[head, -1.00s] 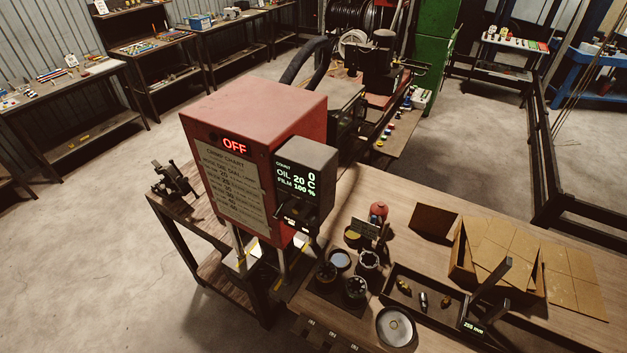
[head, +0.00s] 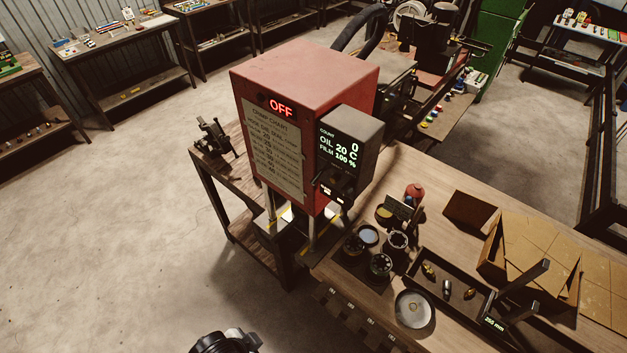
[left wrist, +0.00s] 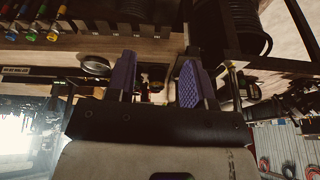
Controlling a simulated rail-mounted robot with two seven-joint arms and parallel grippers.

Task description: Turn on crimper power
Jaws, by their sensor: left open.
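The crimper (head: 300,75) is a red box on posts at the end of the bench, with a lit red OFF sign (head: 281,108) and a crimp chart on its front. A dark control box (head: 362,135) on its right side reads count 0, oil 20 C, film 100 %. Small controls (head: 333,190) show below that display, too small to tell apart. My left gripper (left wrist: 157,80) is open in the left wrist view, its two purple-padded fingers apart with nothing clearly held between them. Its fingers do not show in the head view. My right gripper is in neither view.
The wooden bench (head: 440,170) holds round dies, a dark parts tray (head: 470,303), a round dish (head: 413,309) and cardboard boxes (head: 530,250). A dark side table (head: 235,175) stands left of the crimper. The floor in front and left is clear.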

